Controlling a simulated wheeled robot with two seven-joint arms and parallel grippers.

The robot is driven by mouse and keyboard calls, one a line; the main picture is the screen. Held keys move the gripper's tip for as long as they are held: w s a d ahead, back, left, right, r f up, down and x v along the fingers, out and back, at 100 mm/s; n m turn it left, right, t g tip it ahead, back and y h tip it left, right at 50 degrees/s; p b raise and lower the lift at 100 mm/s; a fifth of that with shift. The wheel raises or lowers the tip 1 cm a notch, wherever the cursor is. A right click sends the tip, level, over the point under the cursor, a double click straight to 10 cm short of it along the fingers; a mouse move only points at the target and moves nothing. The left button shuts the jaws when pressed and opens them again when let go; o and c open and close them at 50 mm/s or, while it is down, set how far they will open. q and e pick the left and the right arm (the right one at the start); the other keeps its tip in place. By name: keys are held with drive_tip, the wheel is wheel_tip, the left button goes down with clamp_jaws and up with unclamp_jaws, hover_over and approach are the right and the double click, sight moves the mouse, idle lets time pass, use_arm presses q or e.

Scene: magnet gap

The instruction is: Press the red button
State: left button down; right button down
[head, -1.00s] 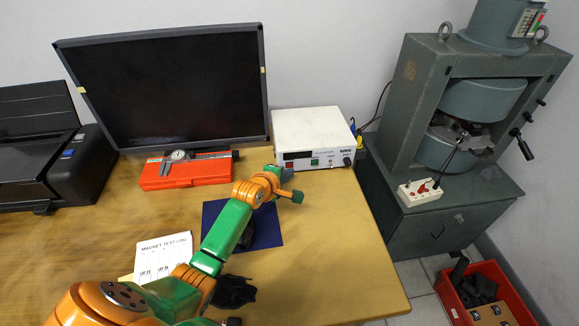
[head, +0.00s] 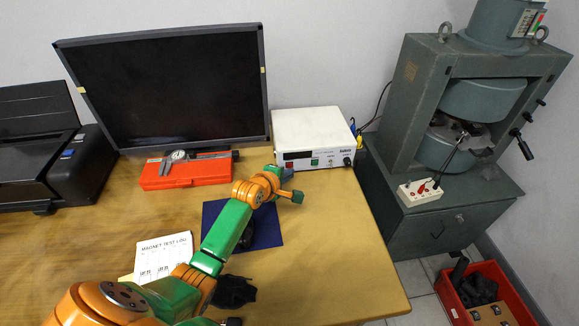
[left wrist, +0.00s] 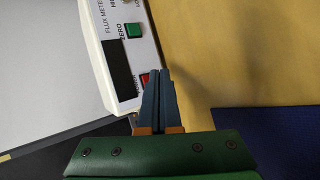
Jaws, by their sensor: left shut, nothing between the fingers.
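The red button (head: 314,162) is on the front panel of the white flux meter (head: 318,124), which stands at the back of the table. A green button (head: 331,163) is to its right. The green button (left wrist: 134,30) is farther up. My right gripper is not in view.
A monitor (head: 165,85) and a red case (head: 187,172) with a caliper are left of the meter. The table's right part (head: 345,235) is clear.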

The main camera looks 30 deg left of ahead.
use_arm(q)
drive_tip(key=shift+w+a, duration=0.3)
drive_tip(key=shift+w, duration=0.15)
idle(0.4)
drive_tip(key=shift+s+d+r+p, duration=0.2)
drive_tip(key=shift+s+p, duration=0.15)
drive_tip(key=shift+p, duration=0.35)
drive_tip(key=shift+s+f, duration=0.1)
drive_tip(key=shift+f, duration=0.1)
